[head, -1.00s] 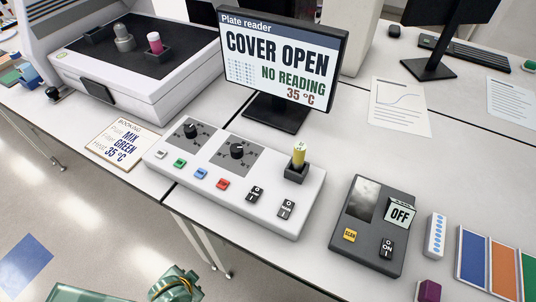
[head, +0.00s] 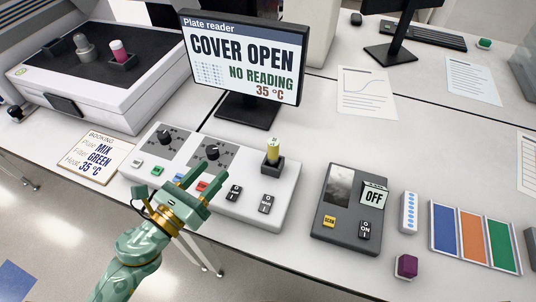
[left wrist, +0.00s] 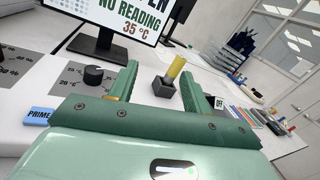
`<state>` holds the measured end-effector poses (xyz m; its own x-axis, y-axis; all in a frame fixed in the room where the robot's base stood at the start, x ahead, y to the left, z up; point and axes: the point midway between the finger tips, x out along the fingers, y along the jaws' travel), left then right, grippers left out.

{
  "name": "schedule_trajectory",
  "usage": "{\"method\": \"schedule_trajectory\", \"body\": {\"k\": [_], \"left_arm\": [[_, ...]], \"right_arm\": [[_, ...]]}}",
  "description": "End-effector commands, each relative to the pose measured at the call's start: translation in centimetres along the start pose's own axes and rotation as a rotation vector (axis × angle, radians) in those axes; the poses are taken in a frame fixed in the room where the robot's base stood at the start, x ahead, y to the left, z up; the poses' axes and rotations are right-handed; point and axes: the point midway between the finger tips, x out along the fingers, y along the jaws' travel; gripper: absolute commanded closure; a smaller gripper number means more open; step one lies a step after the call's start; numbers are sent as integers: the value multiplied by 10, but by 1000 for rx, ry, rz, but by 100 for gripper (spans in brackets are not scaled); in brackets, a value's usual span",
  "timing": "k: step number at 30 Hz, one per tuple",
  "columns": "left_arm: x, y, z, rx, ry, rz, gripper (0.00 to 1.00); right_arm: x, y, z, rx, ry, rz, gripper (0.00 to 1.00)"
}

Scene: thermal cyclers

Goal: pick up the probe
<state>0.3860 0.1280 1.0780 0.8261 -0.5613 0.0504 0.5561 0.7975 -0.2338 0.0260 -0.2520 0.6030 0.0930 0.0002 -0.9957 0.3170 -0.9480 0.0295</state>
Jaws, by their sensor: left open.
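A yellow cylinder (head: 273,149), which appears to be the probe, stands upright in a dark square holder (head: 271,168) on the white control panel. In the left wrist view the yellow cylinder (left wrist: 176,67) shows between the fingers, beyond the tips, with its dark holder (left wrist: 164,88) below it. My left gripper (head: 208,177) is open and empty, in front of the panel's buttons and to the left of the cylinder. A gap separates them. My right gripper is not in view.
The white panel (head: 285,207) carries knobs, coloured buttons and rocker switches. A plate reader monitor (head: 245,60) stands behind it. A dark switch box (head: 340,225) sits to the right. A machine with a pink-capped item (head: 118,50) is at back left.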

Motion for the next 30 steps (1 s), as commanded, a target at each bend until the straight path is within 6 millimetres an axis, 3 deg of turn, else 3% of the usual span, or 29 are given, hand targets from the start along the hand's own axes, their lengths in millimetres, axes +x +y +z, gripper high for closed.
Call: {"method": "schedule_trajectory", "body": {"k": [3, 7, 18, 26, 30], "left_arm": [[0, -17, -19, 171, 56, -139, 51], [8, -26, -26, 234, 73, -194, 51], [90, -41, -32, 232, 72, -194, 51], [114, -46, -35, 231, 73, -194, 51], [137, -53, -32, 229, 72, -194, 51]], "right_arm": [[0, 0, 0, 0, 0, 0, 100], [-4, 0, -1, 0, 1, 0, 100], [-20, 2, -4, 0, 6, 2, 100], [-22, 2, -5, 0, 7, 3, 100], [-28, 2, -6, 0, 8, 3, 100]]}}
